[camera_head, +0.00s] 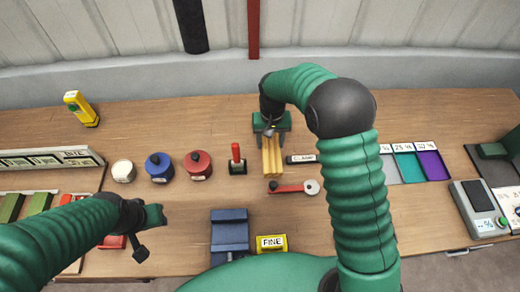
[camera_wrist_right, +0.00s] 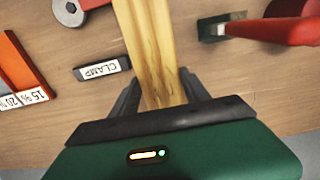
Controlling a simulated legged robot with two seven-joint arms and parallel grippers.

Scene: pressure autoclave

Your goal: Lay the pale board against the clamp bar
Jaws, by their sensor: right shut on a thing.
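The pale board (camera_head: 272,158) is a yellowish wooden strip. My right gripper (camera_head: 271,128) is shut on its far end in the head view. In the right wrist view the board (camera_wrist_right: 150,45) runs between the two dark fingers of the gripper (camera_wrist_right: 158,92). I cannot tell whether it touches the table. A red bar with a round grey end (camera_head: 292,187), apparently the clamp bar, lies at the board's near end. A small CLAMP label (camera_head: 301,159) lies right of the board. My left gripper (camera_head: 150,228) is over the table's left part; its jaw opening is unclear.
A red-handled upright tool (camera_head: 237,160) stands close left of the board, beside red (camera_head: 198,166), blue (camera_head: 159,168) and white (camera_head: 123,171) pots. A blue block (camera_head: 229,236) and yellow FINE box (camera_head: 271,243) are nearer. Colored trays (camera_head: 408,163) lie to the right.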

